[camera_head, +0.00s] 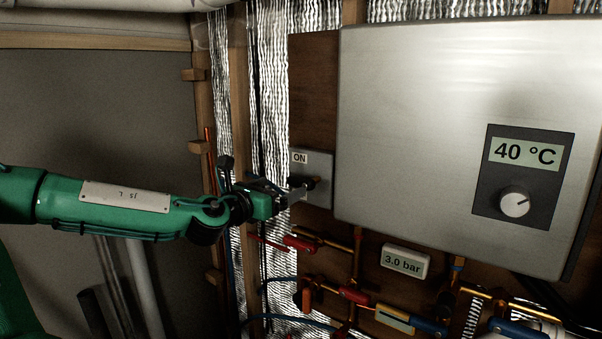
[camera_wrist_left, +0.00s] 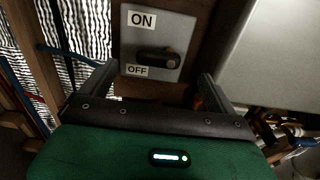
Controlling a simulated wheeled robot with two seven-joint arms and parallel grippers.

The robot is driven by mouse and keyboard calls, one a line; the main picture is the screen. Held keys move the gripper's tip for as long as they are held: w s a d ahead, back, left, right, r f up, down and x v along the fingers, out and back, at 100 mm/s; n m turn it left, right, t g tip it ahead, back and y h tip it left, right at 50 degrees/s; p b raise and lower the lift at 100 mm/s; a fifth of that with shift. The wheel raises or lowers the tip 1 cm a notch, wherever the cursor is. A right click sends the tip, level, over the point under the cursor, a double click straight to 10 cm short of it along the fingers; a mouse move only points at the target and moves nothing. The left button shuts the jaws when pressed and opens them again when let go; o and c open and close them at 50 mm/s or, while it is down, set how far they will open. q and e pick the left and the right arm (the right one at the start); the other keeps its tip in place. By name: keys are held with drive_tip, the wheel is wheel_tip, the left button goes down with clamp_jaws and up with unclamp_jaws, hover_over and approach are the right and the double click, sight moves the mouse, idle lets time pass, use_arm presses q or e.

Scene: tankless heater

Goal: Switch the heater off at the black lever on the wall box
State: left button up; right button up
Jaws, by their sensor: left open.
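The grey wall box (camera_head: 319,168) is fixed to a brown board left of the heater. It also shows in the left wrist view (camera_wrist_left: 185,30), with an ON label above and an OFF label below. The black lever (camera_wrist_left: 158,57) sticks out between the two labels, its tip toward the right. My left gripper (camera_head: 301,192) is at the front of the box, close to the lever. In the left wrist view its two fingers (camera_wrist_left: 160,88) are spread apart, below and to either side of the lever, with nothing between them. I cannot tell whether they touch the box. My right gripper is not in view.
The large silver heater (camera_head: 430,110) with a 40 °C display and dial stands right of the box. Below are copper pipes, red valve handles (camera_head: 354,295) and a 3.0 bar gauge (camera_head: 405,261). Wooden studs and foil insulation are behind my left arm.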

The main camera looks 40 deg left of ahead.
sight(298, 179)
use_arm(q)
drive_tip(key=w, duration=0.1)
drive_tip(key=w+p, duration=0.2)
drive_tip(key=w, duration=0.1)
drive_tip(key=shift+w+a, duration=0.1)
drive_tip(key=shift+a, duration=0.15)
drive_tip(key=shift+w+a, duration=0.15)
drive_tip(key=shift+w, duration=1.05)
drive_tip(key=shift+w+a, duration=0.15)
drive_tip(key=shift+w, duration=1.25)
drive_tip(key=c, duration=1)
